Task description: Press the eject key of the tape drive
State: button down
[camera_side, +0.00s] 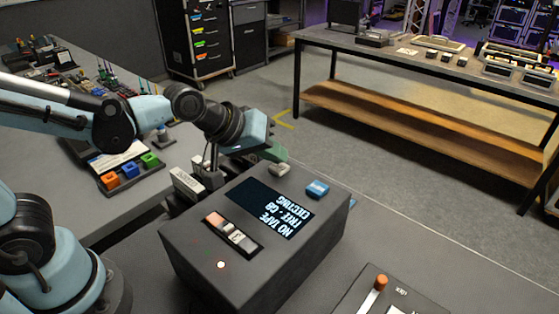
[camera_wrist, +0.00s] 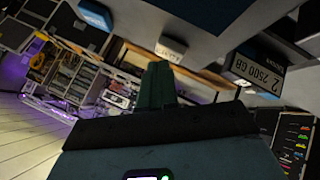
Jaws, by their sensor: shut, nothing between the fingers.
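The tape drive (camera_side: 210,255) is a dark grey box. My gripper (camera_side: 277,151) has green fingers, shut and empty, just behind the pale key in the side view. In the wrist view the fingertips (camera_wrist: 158,68) are close below that key; contact cannot be told.
A cartridge (camera_side: 188,184) labelled "2500 GB" stands at the drive's far left side. A lever box (camera_side: 385,290) is at front right. Coloured blocks (camera_side: 130,169) lie left.

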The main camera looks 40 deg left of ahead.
aim_at(273, 167)
jog(key=shift+r, duration=3)
jog(key=s+a+f+m+g+y, duration=0.1)
jog(key=s+a+f+m+y, duration=0.1)
jog(key=s+a+f+m, duration=0.3)
jog(key=s+a+f, duration=0.1)
jog(key=s+a, duration=0.3)
jog(key=shift+a+f+g+y, duration=0.25)
jog(key=shift+f+g+y, duration=0.05)
jog(key=shift+g+y, duration=0.1)
